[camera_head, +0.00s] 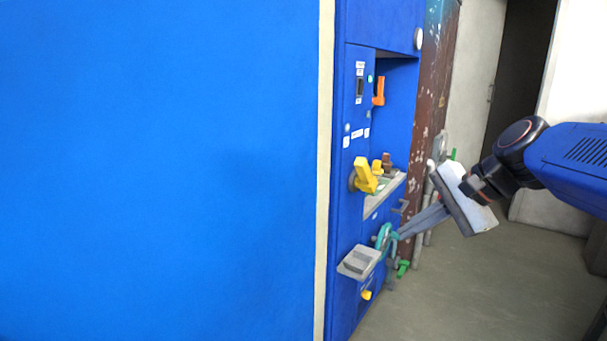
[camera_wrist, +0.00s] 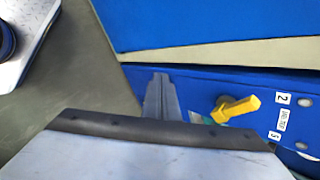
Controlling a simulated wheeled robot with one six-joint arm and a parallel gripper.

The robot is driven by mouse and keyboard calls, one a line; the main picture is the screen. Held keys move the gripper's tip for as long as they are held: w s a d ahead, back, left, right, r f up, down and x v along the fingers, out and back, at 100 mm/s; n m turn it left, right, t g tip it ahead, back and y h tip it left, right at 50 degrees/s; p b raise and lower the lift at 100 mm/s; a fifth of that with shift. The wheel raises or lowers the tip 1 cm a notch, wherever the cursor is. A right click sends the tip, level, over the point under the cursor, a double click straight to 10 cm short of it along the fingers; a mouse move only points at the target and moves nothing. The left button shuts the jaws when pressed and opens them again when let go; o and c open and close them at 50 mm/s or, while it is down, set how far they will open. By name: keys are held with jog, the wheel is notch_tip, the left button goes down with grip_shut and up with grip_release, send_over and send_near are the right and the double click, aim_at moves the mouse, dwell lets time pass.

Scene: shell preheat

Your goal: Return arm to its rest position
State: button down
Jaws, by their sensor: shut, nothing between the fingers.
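My arm comes in from the right in the head view, and my gripper (camera_head: 398,235) points left and a little down toward the blue machine panel (camera_head: 352,125). Its grey fingers are shut with nothing between them. The fingertips are close to a teal ring-shaped part (camera_head: 383,237) by a grey box (camera_head: 360,262) on the panel; I cannot tell whether they touch. In the wrist view the gripper fingers (camera_wrist: 161,78) lie together in front of the blue panel, left of a yellow handle (camera_wrist: 236,107).
A yellow lever (camera_head: 364,176) and an orange handle (camera_head: 379,91) stick out from the machine. A large blue door (camera_head: 160,170) fills the left. Grey pipes (camera_head: 433,190) stand behind the gripper. Open floor (camera_head: 480,290) lies at the lower right.

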jog(key=s+d+f+n+h, duration=0.3)
jog(key=s+f+n, duration=0.3)
jog(key=s+f, duration=0.2)
jog(key=s+d+f+n+h, duration=0.3)
jog(key=s+f+n, duration=0.3)
jog(key=s+f, duration=0.2)
jog(key=shift+d+n, duration=0.3)
jog(key=shift+d, duration=0.1)
jog(key=shift+s, duration=0.1)
